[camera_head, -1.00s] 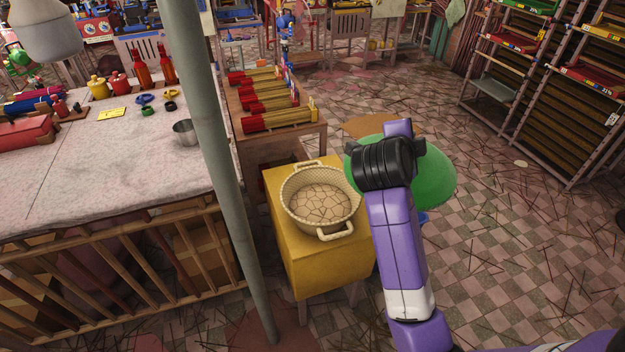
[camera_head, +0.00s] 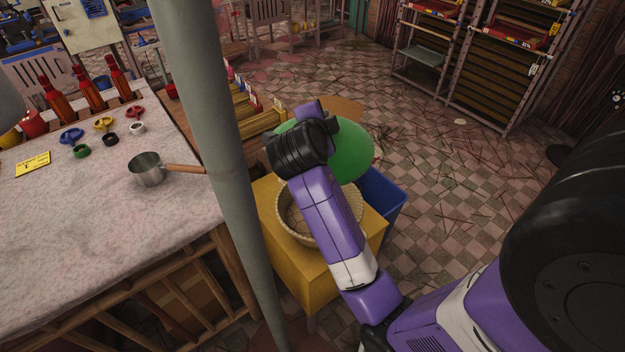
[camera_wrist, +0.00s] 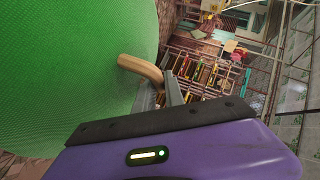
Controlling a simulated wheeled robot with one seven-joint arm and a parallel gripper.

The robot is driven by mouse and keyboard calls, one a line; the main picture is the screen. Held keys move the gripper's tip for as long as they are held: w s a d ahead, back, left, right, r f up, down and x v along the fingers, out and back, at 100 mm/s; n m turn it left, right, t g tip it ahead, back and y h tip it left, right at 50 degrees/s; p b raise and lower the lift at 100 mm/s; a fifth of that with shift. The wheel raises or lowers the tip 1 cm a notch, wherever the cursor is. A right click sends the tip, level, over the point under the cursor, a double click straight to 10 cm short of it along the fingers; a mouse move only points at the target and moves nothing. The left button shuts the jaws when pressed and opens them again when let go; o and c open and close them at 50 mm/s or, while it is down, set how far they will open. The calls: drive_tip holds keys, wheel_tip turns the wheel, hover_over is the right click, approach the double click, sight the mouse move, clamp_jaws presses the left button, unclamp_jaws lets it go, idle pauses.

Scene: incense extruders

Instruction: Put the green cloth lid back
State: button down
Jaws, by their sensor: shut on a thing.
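The green cloth lid (camera_head: 353,153) is a large round disc held up behind my arm in the head view. It fills the upper left of the wrist view (camera_wrist: 75,60), where a curved wooden handle (camera_wrist: 140,70) stands out from it. My gripper is shut on this handle; its finger (camera_wrist: 172,92) shows beside the handle in the wrist view. In the head view the fingertips are hidden behind my wrist. The cream woven basket (camera_head: 290,222) sits open on the yellow stand, below the lid and partly covered by my arm.
The yellow stand (camera_head: 300,272) is beside a grey pole (camera_head: 215,110) and a blue bin (camera_head: 388,195). Left is a cloth-covered table (camera_head: 90,225) with a metal pot (camera_head: 147,170). A bench with red and yellow tubes stands behind.

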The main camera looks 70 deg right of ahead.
wheel_tip(320, 180, down, 18)
drive_tip(key=shift+p, duration=0.3)
idle(0.3)
drive_tip(key=c, duration=1.4)
unclamp_jaws()
drive_tip(key=shift+r, duration=0.15)
drive_tip(key=b+v, duration=0.1)
drive_tip(key=v, duration=0.6)
drive_tip(key=shift+a, duration=0.25)
drive_tip(key=shift+s, duration=0.15)
